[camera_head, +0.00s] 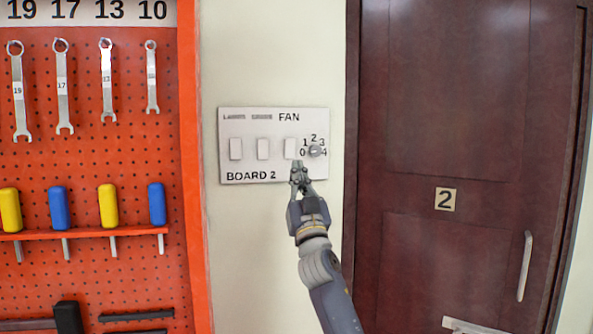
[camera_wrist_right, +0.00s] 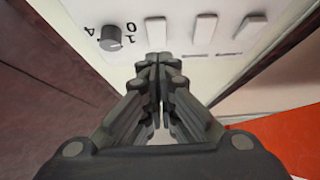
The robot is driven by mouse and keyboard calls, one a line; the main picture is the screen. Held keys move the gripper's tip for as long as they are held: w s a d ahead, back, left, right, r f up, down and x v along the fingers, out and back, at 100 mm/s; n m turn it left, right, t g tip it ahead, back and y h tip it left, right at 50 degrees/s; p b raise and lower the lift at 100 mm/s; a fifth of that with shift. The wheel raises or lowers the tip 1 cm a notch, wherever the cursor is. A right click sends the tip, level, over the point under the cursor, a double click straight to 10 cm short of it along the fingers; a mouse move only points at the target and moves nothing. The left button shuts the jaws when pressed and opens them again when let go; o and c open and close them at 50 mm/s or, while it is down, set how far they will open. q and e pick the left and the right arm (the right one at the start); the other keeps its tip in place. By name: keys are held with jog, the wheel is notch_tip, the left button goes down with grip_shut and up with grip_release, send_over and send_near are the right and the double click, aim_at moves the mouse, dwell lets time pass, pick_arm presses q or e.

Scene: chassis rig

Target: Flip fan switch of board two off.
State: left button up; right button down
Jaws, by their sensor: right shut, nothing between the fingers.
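Board two (camera_head: 238,168) is a white panel on the cream wall, marked "BOARD 2", with three white rocker switches and a dial. The fan switch (camera_head: 290,147) is the rightmost rocker, below the word "FAN"; it also shows in the right wrist view (camera_wrist_right: 156,31). The fan dial (camera_head: 315,151) with numbers 0 to 4 is right of it. My right gripper (camera_head: 298,163) is shut and empty, its tips at the lower end of the fan switch. In the right wrist view the fingertips (camera_wrist_right: 158,57) meet close to that switch; I cannot tell whether they touch. My left gripper is not in view.
A red pegboard (camera_head: 110,209) with wrenches and coloured-handled tools hangs on the left. A dark red door (camera_head: 437,170) marked "2" stands on the right. Bare wall (camera_head: 268,60) lies above the board.

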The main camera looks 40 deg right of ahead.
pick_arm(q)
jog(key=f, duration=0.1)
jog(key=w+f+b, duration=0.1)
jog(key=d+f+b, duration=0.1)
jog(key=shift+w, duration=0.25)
pick_arm(e)
jog(key=s+a+f, duration=0.1)
jog(key=s+f, duration=0.2)
jog(key=f, duration=0.2)
jog(key=shift+a+f, duration=0.25)
jog(key=shift+a, duration=0.05)
